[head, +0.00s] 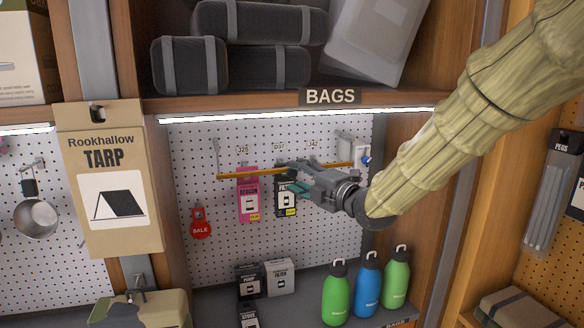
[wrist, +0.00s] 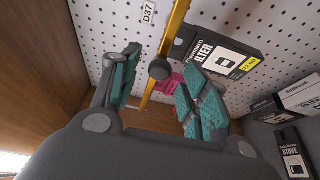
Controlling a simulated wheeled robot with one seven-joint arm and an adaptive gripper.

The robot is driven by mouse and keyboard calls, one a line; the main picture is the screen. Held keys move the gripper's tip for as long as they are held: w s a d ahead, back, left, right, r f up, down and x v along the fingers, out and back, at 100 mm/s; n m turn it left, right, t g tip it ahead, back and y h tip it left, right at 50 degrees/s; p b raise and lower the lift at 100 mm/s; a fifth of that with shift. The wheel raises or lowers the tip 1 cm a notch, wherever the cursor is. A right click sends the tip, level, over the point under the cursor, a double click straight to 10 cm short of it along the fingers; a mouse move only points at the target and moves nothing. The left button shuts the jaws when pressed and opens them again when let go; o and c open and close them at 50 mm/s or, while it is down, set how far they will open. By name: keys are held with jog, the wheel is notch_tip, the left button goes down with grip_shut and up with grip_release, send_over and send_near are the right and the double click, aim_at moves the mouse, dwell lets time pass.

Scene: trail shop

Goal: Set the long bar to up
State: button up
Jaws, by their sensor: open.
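The long bar (head: 240,175) is a thin orange-yellow bar lying roughly level across the pegboard, in front of the hanging packs. In the wrist view the bar (wrist: 177,20) runs from the top edge down between my fingers. A dark round knob (wrist: 159,69) shows at the bar, between the two fingers; I cannot tell whether it is fixed to it. My gripper (head: 293,179) is at the middle of the bar, and hides part of it. Its teal-padded fingers (wrist: 160,92) are open, one each side of the bar, without visible grip on it.
A pink pack (head: 248,195) and a black filter pack (head: 287,195) hang behind the bar. A white box with a blue knob (head: 365,158) is at the bar's right end. Bottles (head: 366,285) and boxes stand on the shelf below.

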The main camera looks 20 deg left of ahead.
aim_at(294, 175)
jog(key=shift+p+x, duration=0.5)
jog(key=shift+x, duration=1.1)
grip_shut()
